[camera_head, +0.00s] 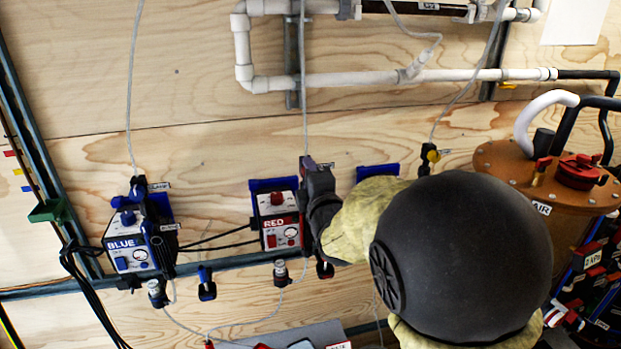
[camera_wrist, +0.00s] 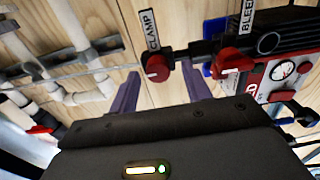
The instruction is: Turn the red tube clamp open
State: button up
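The red tube clamp knob (camera_wrist: 157,68) sits below a "CLAMP" label in the wrist view. My gripper (camera_wrist: 160,72) is open, with one dark finger to the left of the knob and one to the right. The knob shows between the fingertips, and I see no contact. I cannot tell whether the fingers reach around it or stop short. In the head view my gripper (camera_head: 314,168) is just right of the red unit (camera_head: 278,222). My gripper and arm hide the clamp there.
A red bleed knob (camera_wrist: 231,62) is close to the right of the clamp. A clear tube runs left from the clamp in the wrist view. The blue unit (camera_head: 135,245) stands left on the wall. An orange air tank (camera_head: 500,165) is at right, with white pipes (camera_head: 350,79) above.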

jog(key=shift+s, duration=0.1)
jog(key=b+v, duration=0.4)
jog(key=v, duration=1.3)
jog(key=shift+b, duration=0.4)
jog(key=shift+r, duration=0.1)
jog(key=d+f+m+g+h+p, duration=0.3)
jog(key=d+f+m+g+p, duration=0.25)
jog(key=f+m+g, duration=0.45)
jog(key=s+d+f+m+g+h+p, duration=0.2)
jog(key=s+d+f+m+g, duration=0.2)
jog(key=s+d+f+m, duration=0.3)
jog(key=s+f+m, duration=0.1)
jog(key=m, duration=0.3)
jog(key=shift+d+f+g+p, duration=0.15)
jog(key=shift+g+p, duration=0.2)
jog(key=shift+g, duration=0.05)
